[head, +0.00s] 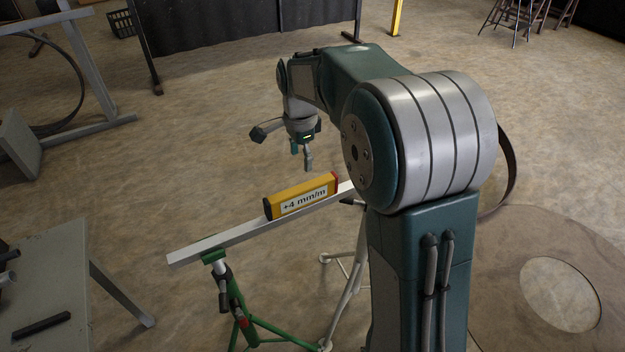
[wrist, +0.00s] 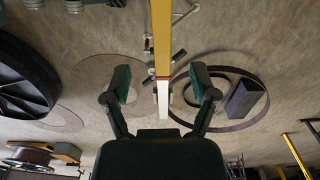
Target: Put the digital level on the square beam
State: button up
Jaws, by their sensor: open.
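The digital level (head: 301,196) is a yellow bar with a dark near end, a red far end and a label reading "+4 mm/m". It lies lengthwise along the top of the pale square beam (head: 215,244), apparently resting on it. My gripper (head: 302,153) is open and empty, above and behind the level, apart from it. In the wrist view my open fingers (wrist: 163,88) frame the beam (wrist: 163,98) between them, with a gap on both sides. The yellow level (wrist: 161,35) shows at the top edge, beyond the fingertips. My arm hides the beam's far right end.
A green stand (head: 237,305) holds the beam's left end, and another support (head: 345,275) stands to the right. A grey table (head: 45,285) is at lower left. A flat disc with a hole (head: 535,250) lies at right. The floor behind the beam is clear.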

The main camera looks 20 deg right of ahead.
jog(key=s+r+n+t, duration=0.3)
jog(key=s+r+n, duration=0.5)
jog(key=s, duration=0.6)
jog(key=s+f+n+t, duration=0.1)
jog(key=s+n+t, duration=0.1)
jog(key=s+n, duration=0.5)
jog(key=s, duration=0.5)
jog(key=shift+s+n+t, duration=0.3)
jog(key=shift+s, duration=0.1)
